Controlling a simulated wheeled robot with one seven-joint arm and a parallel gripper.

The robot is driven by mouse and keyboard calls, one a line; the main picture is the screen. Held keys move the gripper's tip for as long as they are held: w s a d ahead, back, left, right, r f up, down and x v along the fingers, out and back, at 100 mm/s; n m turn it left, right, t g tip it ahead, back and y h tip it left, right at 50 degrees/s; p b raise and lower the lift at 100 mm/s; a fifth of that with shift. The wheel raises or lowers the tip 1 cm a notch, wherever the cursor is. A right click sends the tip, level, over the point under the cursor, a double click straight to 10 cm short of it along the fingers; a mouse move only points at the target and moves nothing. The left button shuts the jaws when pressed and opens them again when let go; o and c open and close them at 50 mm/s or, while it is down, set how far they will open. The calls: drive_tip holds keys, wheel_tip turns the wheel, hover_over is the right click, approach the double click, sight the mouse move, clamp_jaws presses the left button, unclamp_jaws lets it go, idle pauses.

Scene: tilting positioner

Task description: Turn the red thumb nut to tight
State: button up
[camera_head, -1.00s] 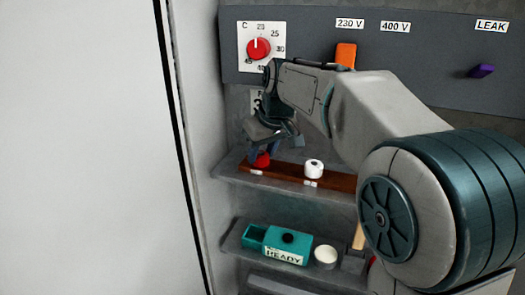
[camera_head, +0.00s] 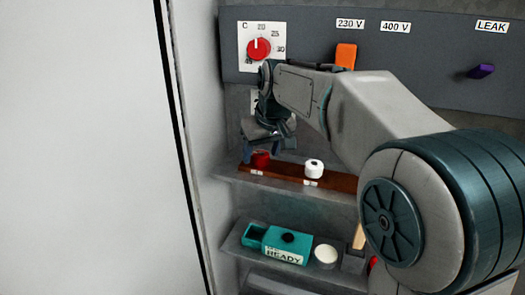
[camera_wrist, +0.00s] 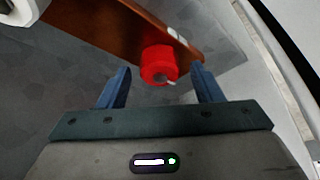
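The red thumb nut (camera_head: 261,159) stands at the left end of a brown wooden bar on the upper shelf. In the wrist view the red thumb nut (camera_wrist: 159,65) lies ahead of and between the two blue fingers of my gripper (camera_wrist: 162,86). The fingers are spread wide, with a gap on each side of the nut, so my gripper is open and empty. In the head view my gripper (camera_head: 266,150) points down close to the nut, partly hiding its surroundings. A small white mark shows on the bar beside the nut.
A white nut (camera_head: 314,169) stands on the same brown bar (camera_head: 285,174) to the right. A dial with a red knob (camera_head: 259,49) and an orange switch (camera_head: 346,56) are on the panel above. A teal READY box (camera_head: 288,245) and a white round piece (camera_head: 326,254) stand on the lower shelf.

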drive_tip(key=v, duration=1.3)
drive_tip(key=shift+r, duration=0.45)
drive_tip(key=shift+s, duration=0.1)
drive_tip(key=s+d+f+m, duration=0.1)
drive_tip(key=s+d+f, duration=0.3)
drive_tip(key=s+f, duration=0.3)
drive_tip(key=s+d+f+m+h, duration=0.1)
drive_tip(key=s+d+f+m, duration=0.1)
drive_tip(key=s+d+f, duration=0.2)
drive_tip(key=s+d+f+m+g+h, duration=0.1)
drive_tip(key=s+d+f, duration=0.4)
drive_tip(key=s+f, duration=0.5)
wheel_tip(320, 180, down, 5)
drive_tip(key=shift+m, duration=0.6)
drive_tip(key=shift+c, duration=0.2)
